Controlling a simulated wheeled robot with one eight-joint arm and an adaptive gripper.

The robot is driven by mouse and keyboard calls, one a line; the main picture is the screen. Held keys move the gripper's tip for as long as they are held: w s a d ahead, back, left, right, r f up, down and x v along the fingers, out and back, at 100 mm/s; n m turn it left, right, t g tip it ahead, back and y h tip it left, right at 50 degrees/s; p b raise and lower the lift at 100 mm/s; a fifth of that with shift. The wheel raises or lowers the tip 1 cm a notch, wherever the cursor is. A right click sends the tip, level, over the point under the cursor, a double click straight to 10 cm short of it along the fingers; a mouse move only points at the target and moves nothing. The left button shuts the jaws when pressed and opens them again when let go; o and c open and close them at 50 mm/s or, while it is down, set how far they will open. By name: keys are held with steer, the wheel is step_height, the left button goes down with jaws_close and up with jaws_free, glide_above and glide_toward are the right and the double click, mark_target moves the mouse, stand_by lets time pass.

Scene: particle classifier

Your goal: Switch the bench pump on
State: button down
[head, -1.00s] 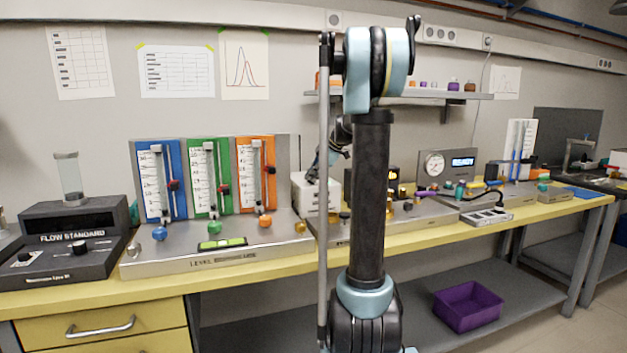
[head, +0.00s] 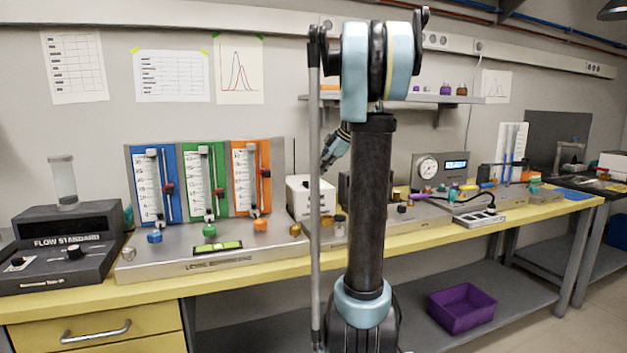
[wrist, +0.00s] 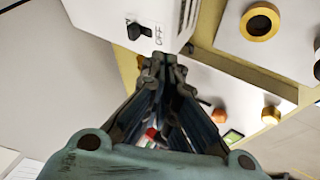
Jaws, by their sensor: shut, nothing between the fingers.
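The bench pump appears to be the white box (head: 316,203) on the yellow bench, partly hidden behind my arm in the head view. The wrist view shows a white box (wrist: 185,15) close by, with a black switch (wrist: 138,31) on its face. The word OFF is readable beside the switch; other lettering is partly covered by the lever. My gripper (wrist: 168,62) is shut and empty, its fingertips just below the switch in the wrist picture. I cannot tell whether they touch the box. In the head view my gripper (head: 328,165) is above the box's top.
The level bench (head: 180,265) with blue, green and orange gauge panels stands left of the box. A black flow standard (head: 58,255) is at far left. A metal panel with knobs, a dial and a display lies right. A purple bin (head: 462,307) is on the lower shelf.

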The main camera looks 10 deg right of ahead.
steer(key=shift+v, duration=1.3)
